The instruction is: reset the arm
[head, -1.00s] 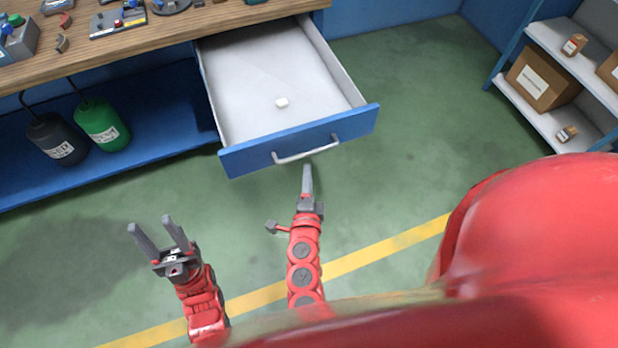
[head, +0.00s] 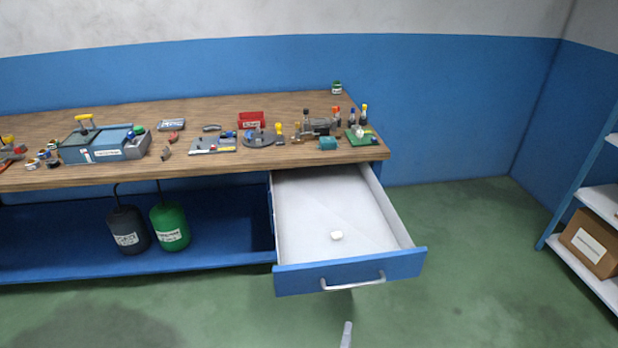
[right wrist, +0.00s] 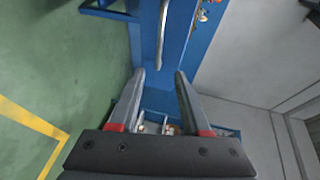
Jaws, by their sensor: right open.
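Only a grey fingertip of my right gripper (head: 347,335) shows at the bottom edge of the head view, below the drawer handle and apart from it in the picture. In the right wrist view my right gripper (right wrist: 160,76) is open, with nothing between its two grey fingers. The metal drawer handle (right wrist: 162,38) lies beyond the fingertips there. My left gripper is out of view.
The workbench (head: 230,166) carries several tools and boxes. A black canister (head: 128,232) and a green canister (head: 170,228) stand below. A shelf box (head: 590,243) is at right.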

